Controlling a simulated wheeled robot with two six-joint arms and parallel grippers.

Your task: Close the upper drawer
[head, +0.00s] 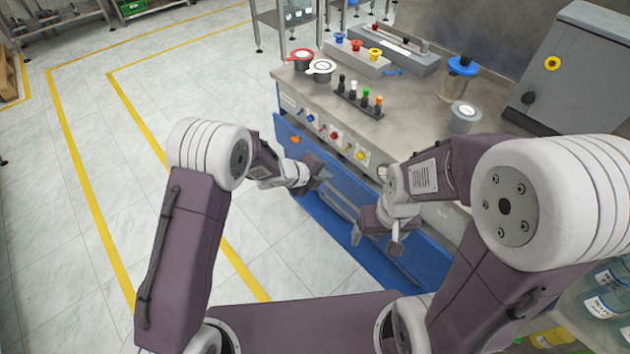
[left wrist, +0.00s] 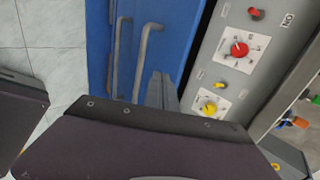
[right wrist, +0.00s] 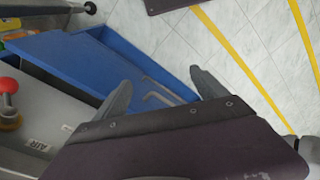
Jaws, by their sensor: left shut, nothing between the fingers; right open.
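The blue drawer front (head: 405,265) runs along the bench below the control panel. It also shows in the left wrist view (left wrist: 185,25) and the right wrist view (right wrist: 75,65). Two grey bar handles (left wrist: 122,55) lie side by side on the blue in the left wrist view. The blue part seems to stand out from the bench; how far is hard to tell. My left gripper (head: 325,178) is shut and empty, close to the handles; contact is unclear. My right gripper (head: 376,243) is open and empty in front of the blue front, its fingers (right wrist: 160,80) apart near a handle (right wrist: 160,95).
The control panel (head: 322,130) with coloured knobs sits above the blue front. The worktop (head: 420,110) carries a rack of coloured pegs (head: 358,102), lidded pots (head: 321,70) and a grey cabinet (head: 575,65). Bottles stand at the lower right. The floor at the left is clear.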

